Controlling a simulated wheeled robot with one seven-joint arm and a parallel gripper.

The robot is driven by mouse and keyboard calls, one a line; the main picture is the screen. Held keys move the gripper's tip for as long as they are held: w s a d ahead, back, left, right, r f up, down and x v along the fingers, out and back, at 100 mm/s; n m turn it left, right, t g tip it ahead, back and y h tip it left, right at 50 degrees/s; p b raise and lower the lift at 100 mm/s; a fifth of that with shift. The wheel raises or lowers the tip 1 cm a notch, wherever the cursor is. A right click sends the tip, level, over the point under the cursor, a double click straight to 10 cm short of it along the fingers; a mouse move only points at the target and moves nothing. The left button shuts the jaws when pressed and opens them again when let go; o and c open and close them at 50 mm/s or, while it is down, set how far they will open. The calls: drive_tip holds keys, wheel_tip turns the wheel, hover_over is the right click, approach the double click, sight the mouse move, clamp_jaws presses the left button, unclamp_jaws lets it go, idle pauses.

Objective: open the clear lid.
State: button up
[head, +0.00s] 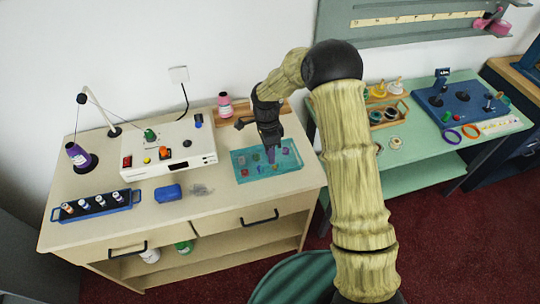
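A shallow teal box (242,175) sits at the right end of the cream counter, with several small coloured pieces inside. Its top looks see-through, but I cannot make out the clear lid's edges or whether it is shut or raised. My gripper (271,153) points down over the middle of the box. A narrow purple shape shows at its tip, and I cannot tell if it is the fingers or a held piece. Contact with the box is unclear. The finger gap is too small to see.
Left of the box stands a white device (168,148) with knobs. A blue block (168,193) and a small clear-grey item (201,189) lie in front. A pink bottle (225,104) stands behind. A green table (430,150) stands to the right.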

drive_tip(key=shift+s+d+f, duration=0.1)
drive_tip(key=shift+s+f, duration=0.05)
drive_tip(key=shift+f, duration=0.5)
drive_tip(key=shift+s+f, duration=0.1)
drive_tip(key=shift+f, duration=0.55)
clamp_jaws()
